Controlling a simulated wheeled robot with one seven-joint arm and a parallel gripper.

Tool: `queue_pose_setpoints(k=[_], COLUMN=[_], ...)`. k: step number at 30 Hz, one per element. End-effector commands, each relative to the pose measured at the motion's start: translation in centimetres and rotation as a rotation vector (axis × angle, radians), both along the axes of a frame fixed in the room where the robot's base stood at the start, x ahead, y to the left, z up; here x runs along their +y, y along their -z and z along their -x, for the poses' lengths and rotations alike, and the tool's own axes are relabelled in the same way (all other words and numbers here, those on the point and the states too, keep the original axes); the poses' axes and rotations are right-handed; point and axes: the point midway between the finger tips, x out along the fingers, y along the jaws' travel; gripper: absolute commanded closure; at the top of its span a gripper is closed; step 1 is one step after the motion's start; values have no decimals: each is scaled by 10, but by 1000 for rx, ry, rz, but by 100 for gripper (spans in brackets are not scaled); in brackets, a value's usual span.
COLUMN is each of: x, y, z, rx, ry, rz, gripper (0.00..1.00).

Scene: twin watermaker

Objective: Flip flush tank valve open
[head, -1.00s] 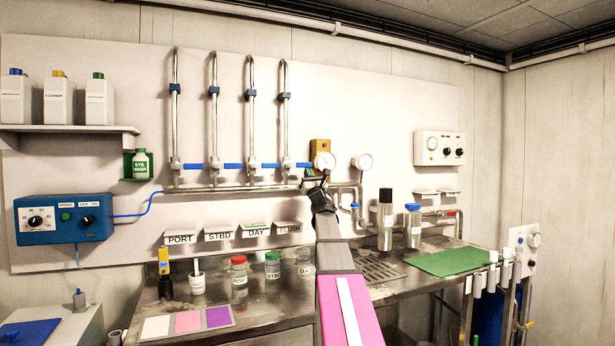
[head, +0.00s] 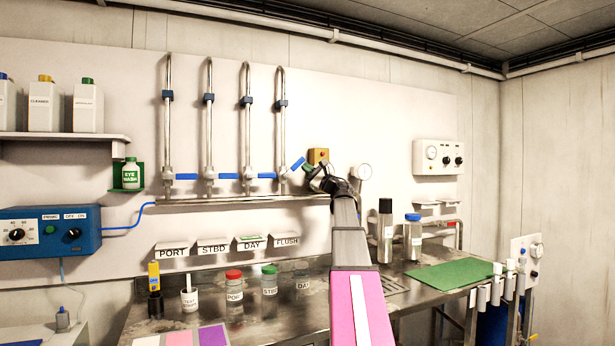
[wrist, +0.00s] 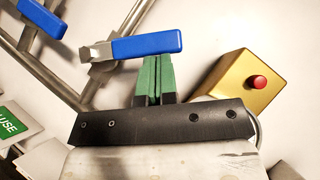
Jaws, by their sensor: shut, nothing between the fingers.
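The flush tank valve is the rightmost of the row of blue-handled valves on the wall pipes. Its blue handle (head: 298,163) is tilted up to the right, unlike the level handles to its left. In the wrist view this handle (wrist: 147,45) fills the upper middle, joined to its metal stem at its left end. My gripper (head: 311,171) is just below and right of the handle. Its green fingers (wrist: 153,60) are together and empty, with their tips at the handle's lower edge, seemingly touching it.
A yellow box with a red button (head: 318,156) is close to my gripper's right. The day valve's level blue handle (head: 267,175) is to the left. Bottles stand on the bench below.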

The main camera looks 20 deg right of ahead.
Motion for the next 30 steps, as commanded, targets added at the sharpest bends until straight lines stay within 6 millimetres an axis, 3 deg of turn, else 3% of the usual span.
queue_pose_setpoints(k=[14, 30], x=[19, 43], y=[-34, -49], z=[-1, 1], rx=[-17, -16], ry=[-2, -1], rz=[452, 449], gripper=[100, 100])
